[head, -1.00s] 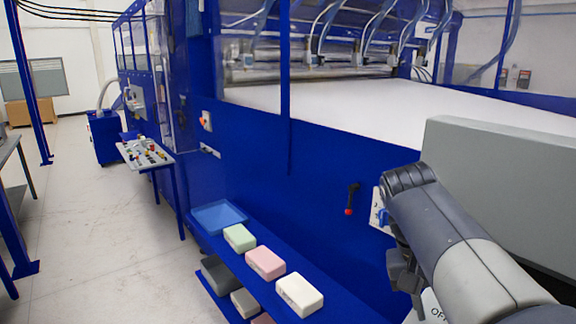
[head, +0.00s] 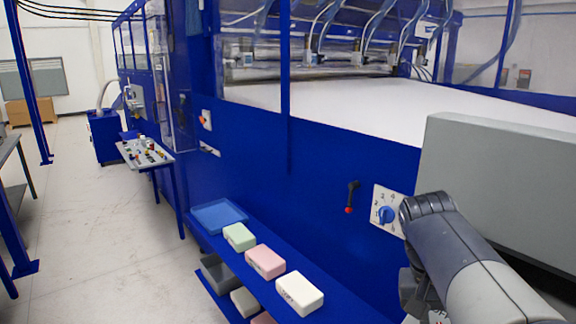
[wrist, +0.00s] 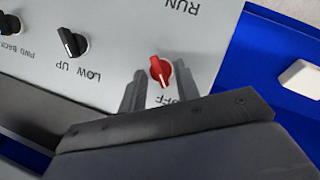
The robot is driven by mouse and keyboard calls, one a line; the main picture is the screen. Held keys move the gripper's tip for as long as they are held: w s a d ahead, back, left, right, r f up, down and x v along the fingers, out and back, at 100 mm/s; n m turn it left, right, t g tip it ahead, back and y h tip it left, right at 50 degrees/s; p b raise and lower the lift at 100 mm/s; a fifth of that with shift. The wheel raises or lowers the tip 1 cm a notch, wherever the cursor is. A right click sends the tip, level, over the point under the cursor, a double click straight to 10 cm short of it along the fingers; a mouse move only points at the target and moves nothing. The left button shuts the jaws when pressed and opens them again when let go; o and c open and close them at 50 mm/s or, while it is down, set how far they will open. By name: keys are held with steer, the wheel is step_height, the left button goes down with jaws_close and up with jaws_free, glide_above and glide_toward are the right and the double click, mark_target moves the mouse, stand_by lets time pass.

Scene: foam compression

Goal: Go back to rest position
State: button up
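My gripper (wrist: 162,97) shows in the wrist view with two dark fingers apart and a gap between them. A red knob (wrist: 160,71) on a grey panel (wrist: 130,35) lies just beyond the fingertips, with nothing seen held. The panel carries the words RUN and OFF, the latter partly covered by my gripper. In the head view my arm stands at the lower right, and the fingertips cannot be made out there.
Black knobs (wrist: 72,43) sit on the same panel. A blue shelf (head: 345,309) holds green (head: 239,237), pink (head: 265,262) and white (head: 300,293) foam blocks and a blue tray (head: 218,215). A numbered dial (head: 386,214) is on the blue machine. The left floor is open.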

steer(key=m+b, duration=0.1)
steer(key=m, duration=0.1)
steer(key=m+t+y+b, duration=0.1)
steer(key=m+b, duration=0.1)
steer(key=m+y+b, duration=0.1)
steer(key=m+b, duration=0.1)
steer(key=shift+s+d+f+t, duration=0.25)
steer(key=shift+t, duration=0.15)
steer(key=m+t+b, duration=0.1)
steer(key=m+b, duration=0.1)
steer(key=m+y+b, duration=0.1)
steer(key=m+b, duration=0.1)
steer(key=b, duration=0.1)
steer(key=shift+s+m+t, duration=0.15)
steer(key=shift+m+t, duration=0.15)
steer(key=shift+t, duration=0.1)
steer(key=shift+s+r+m+t+b, duration=0.15)
steer(key=shift+m+t+b, duration=0.15)
steer(key=shift+m+b, duration=0.5)
steer(key=shift+r, duration=0.1)
